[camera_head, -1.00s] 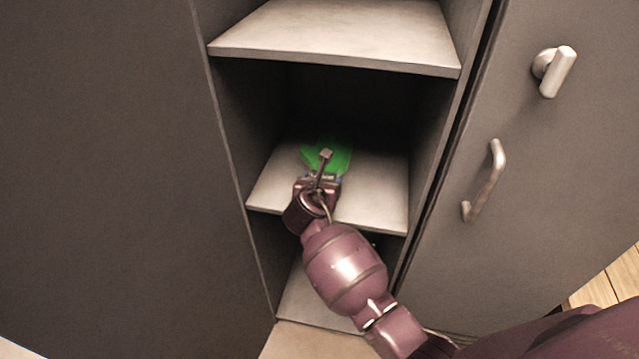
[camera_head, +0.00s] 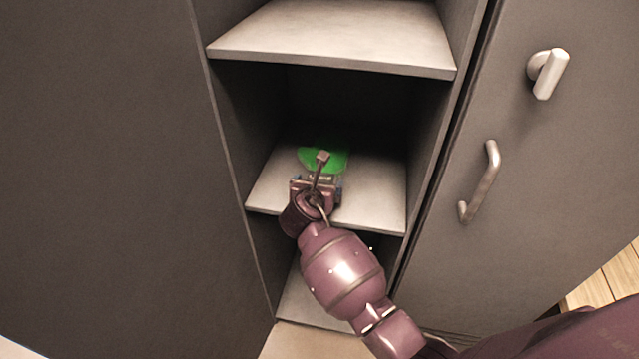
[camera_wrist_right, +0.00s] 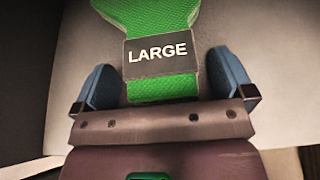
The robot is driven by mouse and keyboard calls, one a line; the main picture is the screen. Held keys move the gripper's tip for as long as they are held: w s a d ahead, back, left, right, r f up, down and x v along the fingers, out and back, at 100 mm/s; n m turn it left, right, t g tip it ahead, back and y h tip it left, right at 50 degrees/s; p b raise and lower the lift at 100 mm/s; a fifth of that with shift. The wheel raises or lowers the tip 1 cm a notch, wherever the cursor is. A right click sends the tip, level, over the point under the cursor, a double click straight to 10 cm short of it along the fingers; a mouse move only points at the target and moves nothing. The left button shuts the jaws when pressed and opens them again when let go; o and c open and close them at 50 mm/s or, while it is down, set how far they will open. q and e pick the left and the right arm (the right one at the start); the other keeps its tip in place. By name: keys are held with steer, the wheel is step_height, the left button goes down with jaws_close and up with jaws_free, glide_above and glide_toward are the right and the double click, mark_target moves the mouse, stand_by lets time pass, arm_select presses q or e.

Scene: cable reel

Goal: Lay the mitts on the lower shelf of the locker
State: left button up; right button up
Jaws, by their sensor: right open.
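Green mitts (camera_head: 332,160) lie on the lower shelf (camera_head: 378,200) of the locker, toward its back. In the right wrist view the green mitts (camera_wrist_right: 160,18) show a dark label reading "LARGE" and their near end lies between my fingers. My right gripper (camera_head: 318,181) is just above the shelf at the near end of the mitts, partly hiding them. In the wrist view its blue fingertips (camera_wrist_right: 162,85) are spread wide, with a gap on each side of the mitts. My left gripper is not in view.
An upper shelf (camera_head: 335,40) overhangs the compartment. Locker side walls stand close on both sides. A grey door with a handle (camera_head: 480,182) and a latch knob (camera_head: 548,73) is at the right. A further floor level (camera_head: 305,297) lies below.

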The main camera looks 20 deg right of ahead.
steer(key=p+v, duration=0.2)
steer(key=v, duration=0.7)
steer(key=s+d+f+m+y, duration=0.45)
steer(key=s+f+m, duration=0.55)
steer(key=s+m, duration=0.25)
steer(key=s+d+f+m+y, duration=0.1)
steer(key=s+d+m, duration=0.1)
steer(key=s+m, duration=0.6)
steer(key=s+d+m+y, duration=0.2)
steer(key=s+d+m, duration=0.1)
steer(key=s+m, duration=0.4)
steer(key=shift+s+d+f+m, duration=0.2)
steer(key=shift+s+f+m, duration=0.15)
steer(key=shift+s+f, duration=0.1)
